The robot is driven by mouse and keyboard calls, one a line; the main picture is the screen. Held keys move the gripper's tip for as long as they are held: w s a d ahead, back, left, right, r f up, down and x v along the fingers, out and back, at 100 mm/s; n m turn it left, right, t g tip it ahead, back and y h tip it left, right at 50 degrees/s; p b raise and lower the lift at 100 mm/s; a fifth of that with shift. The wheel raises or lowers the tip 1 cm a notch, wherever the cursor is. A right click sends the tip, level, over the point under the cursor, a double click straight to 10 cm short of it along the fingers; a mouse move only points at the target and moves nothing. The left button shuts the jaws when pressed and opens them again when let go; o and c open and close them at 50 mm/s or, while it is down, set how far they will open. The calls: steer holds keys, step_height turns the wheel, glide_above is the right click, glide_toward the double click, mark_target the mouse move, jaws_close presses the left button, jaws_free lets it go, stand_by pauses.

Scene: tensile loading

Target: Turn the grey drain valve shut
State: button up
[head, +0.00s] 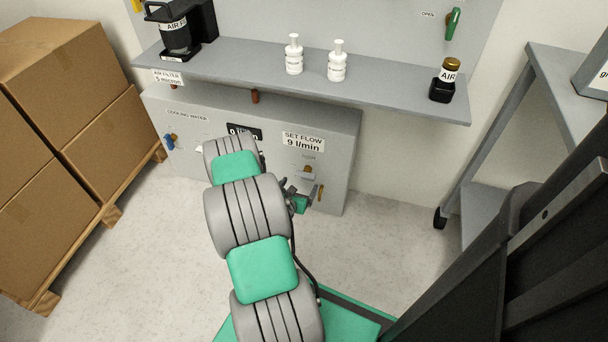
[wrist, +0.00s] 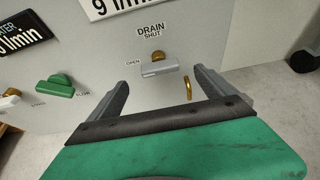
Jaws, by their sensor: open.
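The grey drain valve handle (wrist: 160,68) is in the wrist view, under the label "DRAIN SHUT". It lies about level on a brass stem (wrist: 157,56), with the word "OPEN" at its left. My gripper (wrist: 158,79) is open, with one finger to the left of the handle and one to the right. The handle appears in the gap between the fingertips; I cannot tell how far ahead of them it is. In the head view my gripper (head: 298,196) is low in front of the cabinet, and the brass stem (head: 307,169) shows just above it.
A brass spout (wrist: 188,88) sticks out below the valve, close to the right finger. A green handle (wrist: 55,88) and a white handle (wrist: 9,97) are to the left. A shelf (head: 380,92) with bottles overhangs the cabinet (head: 340,135). Boxes (head: 60,130) stand at the left.

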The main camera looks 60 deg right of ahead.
mark_target(305, 176)
steer(key=b+x, duration=0.2)
steer(key=x, duration=0.5)
steer(key=shift+w+d+f, duration=0.1)
steer(key=shift+d, duration=0.2)
steer(key=shift+c, duration=0.2)
steer(key=c, duration=1.3)
